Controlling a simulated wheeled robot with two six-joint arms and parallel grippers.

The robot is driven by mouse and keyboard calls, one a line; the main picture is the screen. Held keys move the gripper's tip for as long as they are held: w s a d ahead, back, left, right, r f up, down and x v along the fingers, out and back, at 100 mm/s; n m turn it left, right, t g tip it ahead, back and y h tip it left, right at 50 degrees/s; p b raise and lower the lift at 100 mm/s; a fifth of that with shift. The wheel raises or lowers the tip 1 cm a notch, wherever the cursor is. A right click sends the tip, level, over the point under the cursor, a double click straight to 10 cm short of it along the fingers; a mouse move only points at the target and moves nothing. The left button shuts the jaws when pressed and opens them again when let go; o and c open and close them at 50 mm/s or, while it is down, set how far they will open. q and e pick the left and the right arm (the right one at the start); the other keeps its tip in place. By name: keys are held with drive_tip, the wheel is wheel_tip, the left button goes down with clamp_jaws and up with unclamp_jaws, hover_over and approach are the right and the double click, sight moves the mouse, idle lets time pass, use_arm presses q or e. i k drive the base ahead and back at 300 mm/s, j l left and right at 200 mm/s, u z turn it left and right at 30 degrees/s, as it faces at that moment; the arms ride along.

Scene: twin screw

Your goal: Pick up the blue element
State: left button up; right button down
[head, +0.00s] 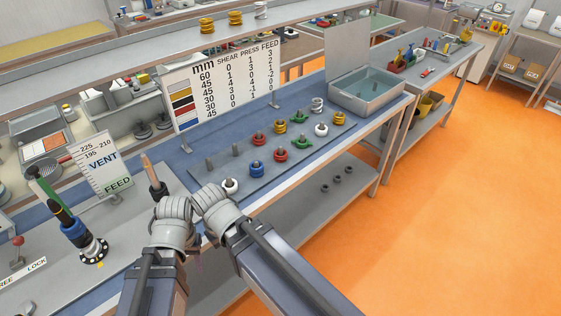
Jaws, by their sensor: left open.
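A blue element (257,168) sits on a peg in the front row of the grey peg board (222,173), between a white element (230,186) and a red one (281,155). Blue rings (75,234) also show on the upright stack at the left. My left gripper (197,252) is mostly hidden among my folded arms at the front edge of the bench, but it is open. It is apart from the blue element, to its lower left. My right gripper cannot be made out.
Green, yellow, red and silver elements stand on other pegs. A sign with a number table (222,80) stands behind the board, and a grey bin (368,95) with a raised lid is at its right end. Orange floor at right is clear.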

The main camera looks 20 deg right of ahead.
sight(258, 173)
drive_tip(key=i+l+z, duration=0.1)
drive_tip(key=l, duration=0.85)
drive_tip(key=i+l+z, duration=0.15)
drive_tip(key=l, duration=0.3)
drive_tip(key=i+l+z, duration=0.1)
drive_tip(key=l, duration=0.35)
drive_tip(key=i+l, duration=0.15)
drive_tip(key=l, duration=0.3)
drive_tip(key=z, duration=0.05)
